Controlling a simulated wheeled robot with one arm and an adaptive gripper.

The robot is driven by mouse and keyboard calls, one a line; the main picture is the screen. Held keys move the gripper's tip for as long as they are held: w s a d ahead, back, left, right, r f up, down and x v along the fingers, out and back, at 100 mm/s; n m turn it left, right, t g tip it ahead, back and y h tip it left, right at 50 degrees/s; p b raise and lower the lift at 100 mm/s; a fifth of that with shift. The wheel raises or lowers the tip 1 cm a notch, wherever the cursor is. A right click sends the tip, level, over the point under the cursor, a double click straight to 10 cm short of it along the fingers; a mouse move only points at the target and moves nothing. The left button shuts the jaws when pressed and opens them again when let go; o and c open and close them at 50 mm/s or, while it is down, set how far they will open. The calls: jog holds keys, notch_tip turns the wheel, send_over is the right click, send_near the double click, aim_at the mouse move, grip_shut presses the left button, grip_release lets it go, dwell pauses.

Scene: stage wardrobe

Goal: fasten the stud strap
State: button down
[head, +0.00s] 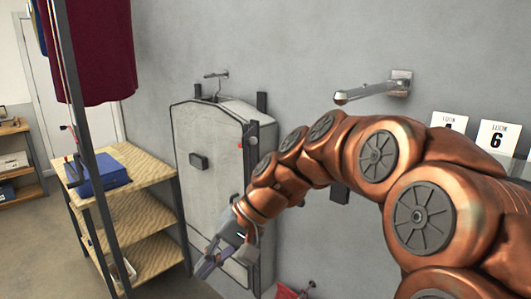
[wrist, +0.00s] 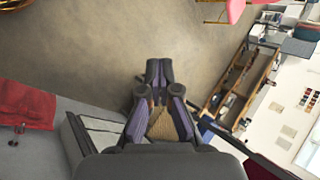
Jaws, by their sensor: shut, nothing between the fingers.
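A grey upright case or garment bag (head: 215,140) hangs against the wall, left of my arm in the head view. A small dark rectangular piece (head: 198,161) sits on its front. I cannot make out for sure which part is the stud strap, or whether it is fastened. My gripper (head: 207,265) is in front of the case's lower part, and my arm covers some of its right side. In the wrist view the fingertips of my gripper (wrist: 159,72) are together with nothing between them, over the floor.
A wooden shelf unit (head: 138,208) with a blue box (head: 98,174) stands left of the case. Dark red clothing (head: 98,50) hangs above it on a dark post. A metal wall arm (head: 368,91) juts out at upper right. A red item (wrist: 25,108) is at left in the wrist view.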

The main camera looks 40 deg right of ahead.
jog(key=w+d+r+m+t+y, duration=0.1)
jog(key=w+d+r+m+t, duration=0.2)
jog(key=w+d, duration=0.4)
jog(key=s+d+r+m+t+b, duration=0.15)
jog(key=d+r+t, duration=0.35)
jog(key=d, duration=0.8)
jog(key=d+r+m+t, duration=0.35)
jog(key=d+r, duration=0.25)
jog(key=d, duration=0.7)
jog(key=w+a+p, duration=0.2)
jog(key=w+a, duration=0.1)
jog(key=w, duration=0.3)
jog(key=w+a+n+p, duration=0.1)
jog(key=w+a+p, duration=0.1)
jog(key=w+a, duration=0.2)
jog(key=shift+w+a+h, duration=0.2)
jog(key=shift+w+h, duration=0.2)
jog(key=shift+w, duration=0.5)
jog(key=shift+a+f+t, duration=0.15)
jog(key=shift+f+t, duration=0.05)
jog(key=shift+t, duration=0.05)
